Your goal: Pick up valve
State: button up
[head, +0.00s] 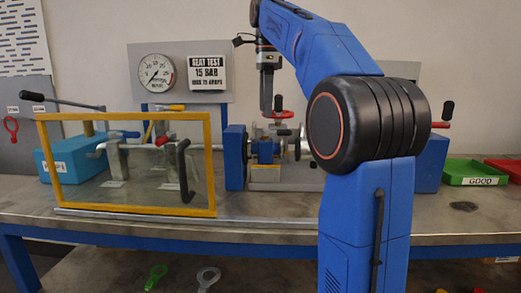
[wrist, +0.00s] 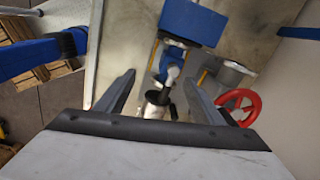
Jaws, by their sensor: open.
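A valve with a red handwheel (head: 283,114) sits at the seat-test rig, between the rig's blue blocks. In the wrist view the red handwheel (wrist: 240,106) lies to the right of the right finger, outside the jaws, beside a grey round flange (wrist: 236,74). My gripper (head: 266,110) points down just left of the handwheel in the head view. In the wrist view my gripper (wrist: 158,82) is open, and metal and black parts of the rig show between its fingers. The valve's lower body is partly hidden, and I cannot tell whether a finger touches it.
A yellow-framed clear guard (head: 128,208) stands left of the rig. A blue rig block (head: 235,157) is close to the gripper; it also shows in the wrist view (wrist: 194,22). A green tray (head: 474,171) marked GOOD and a red tray (head: 508,168) are at the right. The front bench strip is clear.

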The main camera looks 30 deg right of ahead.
aim_at(265, 149)
jog(key=w+f, duration=0.1)
jog(key=f, duration=0.4)
jog(key=w+d+f+m, duration=0.1)
jog(key=f, duration=0.4)
jog(key=w+d+f+m, duration=0.1)
jog(key=f, duration=0.5)
dwell(0.3)
jog(key=c, duration=1.5)
jog(key=shift+r, duration=0.1)
grip_shut()
